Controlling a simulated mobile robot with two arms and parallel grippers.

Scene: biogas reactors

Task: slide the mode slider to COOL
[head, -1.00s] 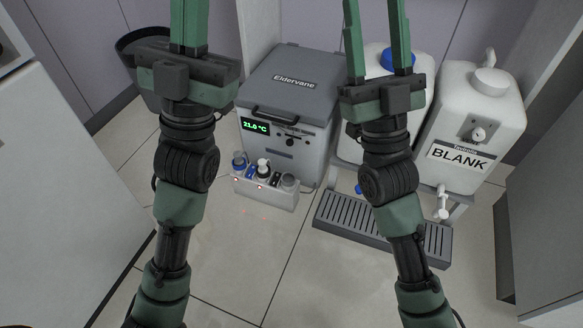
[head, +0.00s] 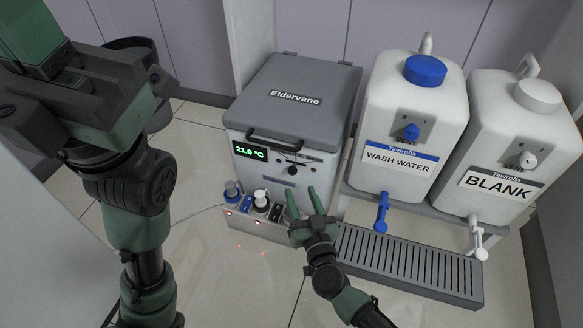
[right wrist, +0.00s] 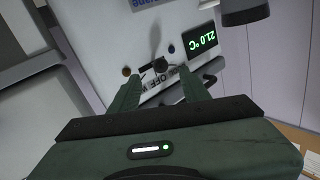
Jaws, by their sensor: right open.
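The grey Eldervane box (head: 299,95) stands in the head view with a green 21.0 °C display (head: 250,151) on its front. A small dark slider knob (head: 293,170) sits right of and below the display. In the right wrist view the dark knob (right wrist: 160,66) is ahead, between my fingertips' directions, by a label partly reading OFF. My right gripper (head: 302,190) is open and empty, below the control panel; its fingers also show in the right wrist view (right wrist: 161,88). I cannot tell the exact gap to the knob. My left gripper (head: 30,38) is at upper left, its fingertips out of frame.
A bottle rack (head: 245,220) stands in front of the box's lower front, near my right gripper. White WASH WATER (head: 415,120) and BLANK (head: 500,135) containers stand at right, above a slotted drip tray (head: 470,282). Floor is clear at lower middle.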

